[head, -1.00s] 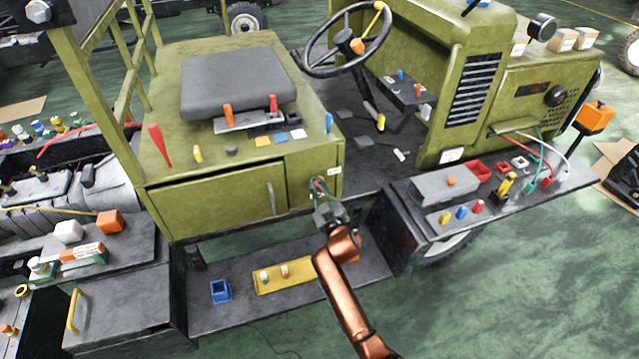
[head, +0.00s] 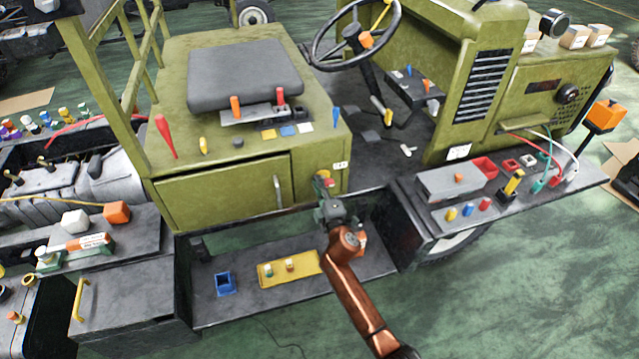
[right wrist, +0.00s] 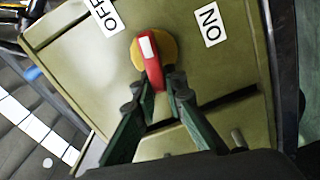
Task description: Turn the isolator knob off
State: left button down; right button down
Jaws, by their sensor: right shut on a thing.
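The isolator knob is a red handle with a white mark on a round yellow base (right wrist: 139,56), on the green side panel of the vehicle's seat box. It also shows small and partly covered in the head view (head: 325,181). An OFF label (right wrist: 104,15) is at its upper left and an ON label (right wrist: 209,23) at its right. The white mark points up the picture, between the two labels. My right gripper (right wrist: 154,85) is shut on the red handle, one finger on each side. In the head view my right gripper (head: 329,205) reaches the panel corner. My left gripper is not in view.
A cabinet door with a handle (head: 278,192) is left of the knob. Below is a step with a yellow tray (head: 290,269) and a blue box (head: 225,283). A dark shelf (head: 520,200) with several small parts stands at the right. Open floor lies in front.

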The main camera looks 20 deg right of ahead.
jog(key=shift+a+f+n, duration=0.1)
jog(key=shift+f+n, duration=0.2)
jog(key=shift+n, duration=0.8)
jog(key=c, duration=2)
grip_release()
jog(key=shift+o, duration=0.2)
jog(key=s, duration=1.2)
jog(key=shift+d, duration=0.25)
